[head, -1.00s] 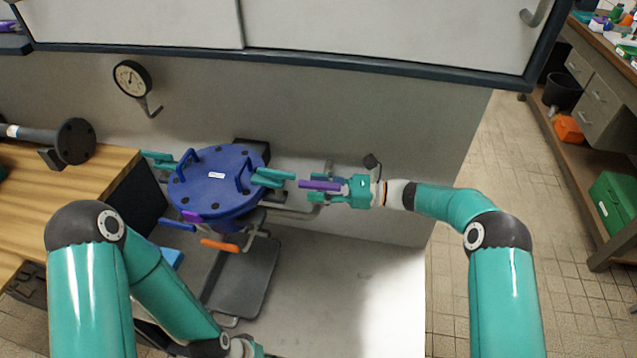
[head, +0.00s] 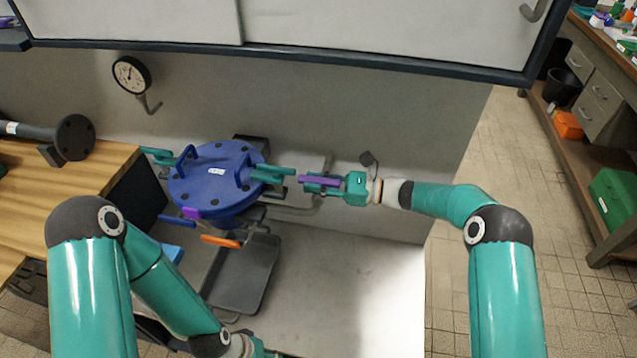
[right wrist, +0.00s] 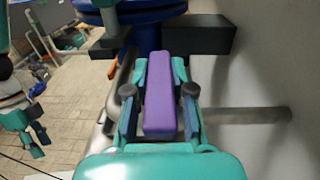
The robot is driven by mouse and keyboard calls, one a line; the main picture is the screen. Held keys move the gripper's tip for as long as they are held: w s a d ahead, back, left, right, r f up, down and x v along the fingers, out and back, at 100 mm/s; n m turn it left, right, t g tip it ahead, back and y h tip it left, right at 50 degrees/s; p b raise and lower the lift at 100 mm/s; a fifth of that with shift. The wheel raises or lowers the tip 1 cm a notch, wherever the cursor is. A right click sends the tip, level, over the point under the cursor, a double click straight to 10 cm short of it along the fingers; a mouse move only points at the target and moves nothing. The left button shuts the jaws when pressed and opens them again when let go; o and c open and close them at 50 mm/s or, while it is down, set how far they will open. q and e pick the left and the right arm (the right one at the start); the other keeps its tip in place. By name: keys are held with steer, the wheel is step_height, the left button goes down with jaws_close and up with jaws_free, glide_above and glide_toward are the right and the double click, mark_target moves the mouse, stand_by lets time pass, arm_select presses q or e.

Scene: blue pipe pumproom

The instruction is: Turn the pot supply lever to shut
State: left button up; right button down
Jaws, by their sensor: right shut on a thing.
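A purple lever handle (head: 319,181) points out to the right of the blue pot (head: 215,180); I take it for the pot supply lever, but no label on it is readable. My right gripper (head: 322,186) is shut on this handle. In the right wrist view the purple handle (right wrist: 159,95) lies lengthwise between the two fingers, which flank it on both sides. The lever's pivot is hidden. My left gripper (right wrist: 34,135) is far from the lever; it is small there and cut off at the bottom of the head view.
An orange handle (head: 220,241) sits below the pot, above a grey tray (head: 243,275). A teal clamp (head: 272,174) is close left of my right gripper. A grey pipe (right wrist: 250,115) and the wall are beside the gripper. A gauge (head: 131,74) hangs on the wall.

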steer(key=shift+m+t, duration=0.4)
steer(key=shift+t, duration=0.2)
steer(key=c, duration=1)
jaws_free()
steer(key=v, duration=1.2)
steer(key=shift+r, duration=0.1)
